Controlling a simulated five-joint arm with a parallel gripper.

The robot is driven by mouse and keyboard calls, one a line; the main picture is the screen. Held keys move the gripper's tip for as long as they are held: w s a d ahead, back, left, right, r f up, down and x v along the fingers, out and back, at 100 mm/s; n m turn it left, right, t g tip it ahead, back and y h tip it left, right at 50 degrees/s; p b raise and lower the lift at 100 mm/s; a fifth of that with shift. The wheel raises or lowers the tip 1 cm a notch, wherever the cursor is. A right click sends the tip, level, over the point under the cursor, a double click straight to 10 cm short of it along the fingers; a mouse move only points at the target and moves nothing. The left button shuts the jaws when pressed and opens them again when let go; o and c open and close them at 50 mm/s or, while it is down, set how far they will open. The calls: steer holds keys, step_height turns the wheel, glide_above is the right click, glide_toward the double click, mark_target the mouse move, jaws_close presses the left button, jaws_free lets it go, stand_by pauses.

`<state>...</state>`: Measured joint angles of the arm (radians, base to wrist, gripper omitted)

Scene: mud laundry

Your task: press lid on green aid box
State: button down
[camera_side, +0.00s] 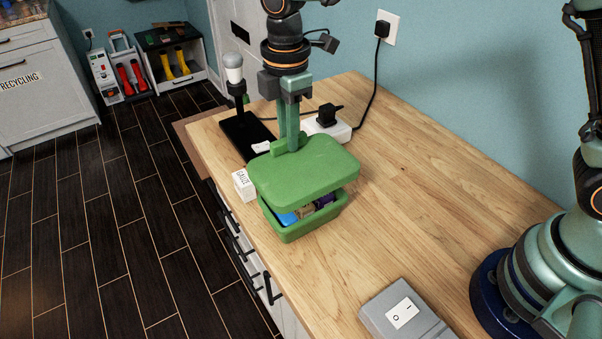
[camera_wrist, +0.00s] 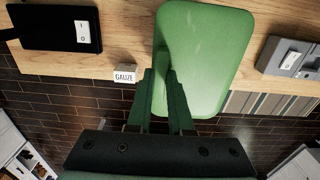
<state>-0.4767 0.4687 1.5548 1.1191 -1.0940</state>
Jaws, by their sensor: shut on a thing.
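The green aid box (camera_side: 300,228) stands open on the wooden counter near its front edge. Blue, brown and purple contents show in the gap under its lid. The green lid (camera_side: 305,175) is above the box, tilted and raised at the near right side. It also fills the upper middle of the wrist view (camera_wrist: 207,60). My gripper (camera_side: 291,146) points down and is shut on the lid's raised tab at its far left edge. In the wrist view the fingers (camera_wrist: 165,95) reach the lid's edge. The lid hides most of the box's inside.
A white gauze box (camera_side: 244,185) stands just left of the aid box. Behind are a lamp on a black base (camera_side: 247,135) and a white power strip (camera_side: 328,128) with a black plug. A grey switch box (camera_side: 405,312) is at the front.

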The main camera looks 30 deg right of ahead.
mark_target(289, 158)
steer(key=shift+w+f, duration=0.25)
steer(key=shift+f, duration=2.9)
steer(key=shift+f, duration=0.85)
stand_by(0.3)
steer(key=shift+c, duration=1.3)
jaws_free()
steer(key=shift+r, duration=0.1)
steer(key=shift+r, duration=3.9)
